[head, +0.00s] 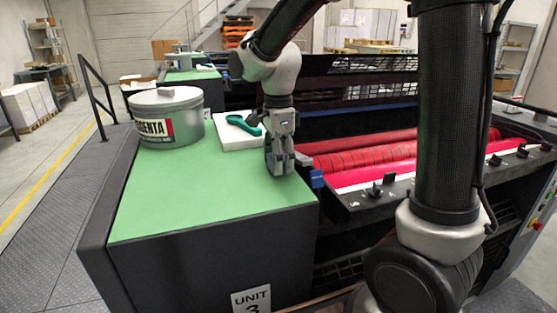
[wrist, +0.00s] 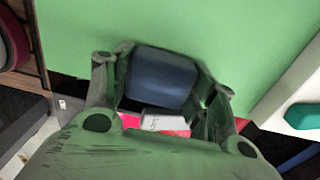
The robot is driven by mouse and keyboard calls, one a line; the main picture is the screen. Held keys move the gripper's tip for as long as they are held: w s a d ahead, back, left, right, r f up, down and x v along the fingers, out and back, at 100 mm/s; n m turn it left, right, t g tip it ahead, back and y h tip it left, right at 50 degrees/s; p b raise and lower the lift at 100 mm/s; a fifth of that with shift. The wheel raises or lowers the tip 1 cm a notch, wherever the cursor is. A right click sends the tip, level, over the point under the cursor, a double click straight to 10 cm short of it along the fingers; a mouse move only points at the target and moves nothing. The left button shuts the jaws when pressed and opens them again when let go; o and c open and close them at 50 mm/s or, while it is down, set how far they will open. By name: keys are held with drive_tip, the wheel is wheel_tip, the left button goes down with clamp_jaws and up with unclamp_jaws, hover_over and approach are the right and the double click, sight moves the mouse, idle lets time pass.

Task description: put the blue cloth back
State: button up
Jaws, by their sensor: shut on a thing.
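My gripper (head: 280,168) is low over the right edge of the green top (head: 200,195) of the press unit. In the wrist view, a dark blue folded cloth (wrist: 160,77) sits between the fingers of my gripper (wrist: 163,100), which are shut on it. In the head view, the fingers hide most or all of the cloth. I cannot tell whether the cloth touches the green top.
A grey ink tin (head: 168,117) stands at the back left of the green top. A white block (head: 237,138) with a teal tool (head: 240,129) lies behind my gripper. Red rollers (head: 365,150) lie to the right. The front of the green top is clear.

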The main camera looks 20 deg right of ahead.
drive_tip(key=shift+f, duration=0.15)
drive_tip(key=o, duration=1)
wheel_tip(320, 180, up, 11)
drive_tip(key=s+d+n+t, duration=0.1)
drive_tip(key=s+d+n, duration=0.4)
drive_tip(key=s+n, duration=0.1)
drive_tip(key=s+d+f+n+t, duration=0.1)
drive_tip(key=s+d+n+t, duration=0.1)
drive_tip(key=s+d+n, duration=0.3)
drive_tip(key=s+d+f+n+t, duration=0.1)
drive_tip(key=s+d+n, duration=0.4)
drive_tip(key=s+n, duration=0.2)
drive_tip(key=shift+s+f+t, duration=0.2)
drive_tip(key=shift+s+t, duration=0.1)
drive_tip(key=shift+s, duration=0.25)
